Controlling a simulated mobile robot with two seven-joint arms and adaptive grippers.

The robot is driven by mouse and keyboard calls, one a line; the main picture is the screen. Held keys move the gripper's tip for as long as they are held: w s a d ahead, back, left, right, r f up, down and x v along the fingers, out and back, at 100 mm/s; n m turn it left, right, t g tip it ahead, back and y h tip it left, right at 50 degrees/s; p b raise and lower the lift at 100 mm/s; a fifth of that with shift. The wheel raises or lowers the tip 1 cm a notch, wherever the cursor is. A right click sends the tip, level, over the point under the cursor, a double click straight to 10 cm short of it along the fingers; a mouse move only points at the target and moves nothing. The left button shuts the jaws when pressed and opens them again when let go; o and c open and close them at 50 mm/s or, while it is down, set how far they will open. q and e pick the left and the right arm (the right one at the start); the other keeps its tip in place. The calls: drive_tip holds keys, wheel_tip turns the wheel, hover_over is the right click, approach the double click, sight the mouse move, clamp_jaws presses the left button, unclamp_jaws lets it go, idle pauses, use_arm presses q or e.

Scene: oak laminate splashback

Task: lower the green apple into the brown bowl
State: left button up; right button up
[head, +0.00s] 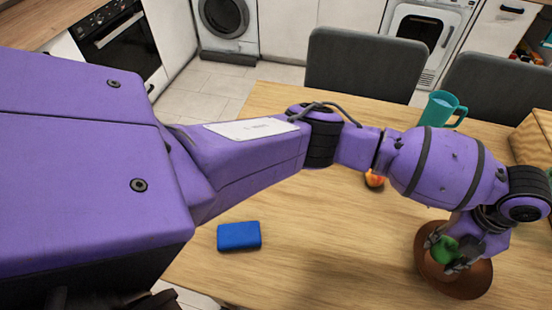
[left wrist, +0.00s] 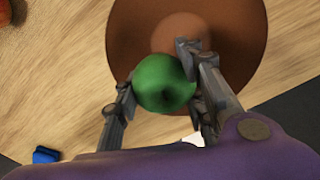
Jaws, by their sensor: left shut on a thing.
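The green apple (head: 445,249) is held between the fingers of my left gripper (head: 452,253), at the right of the head view. In the left wrist view the apple (left wrist: 164,83) sits between the two fingers of the gripper (left wrist: 163,90), with a finger touching each side. The brown bowl (head: 476,284) stands on the table below the gripper. In the left wrist view the bowl (left wrist: 135,35) lies behind the apple, and the apple overlaps its near part. I cannot tell how high the apple is over the bowl. My right gripper is in neither view.
A blue block (head: 239,236) lies on the wooden table (head: 320,225). A red-yellow fruit (head: 374,179) sits partly hidden under my left arm. A teal mug (head: 443,109) and a wicker basket (head: 533,140) stand farther back. Grey chairs (head: 365,65) line the far edge.

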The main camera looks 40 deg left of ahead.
sight(450, 245)
use_arm(q)
drive_tip(key=shift+f+b, duration=0.4)
drive_tip(key=shift+f, duration=0.85)
idle(0.5)
drive_tip(key=o, duration=1.3)
drive_tip(key=shift+r, duration=0.1)
wheel_tip(450, 245, up, 12)
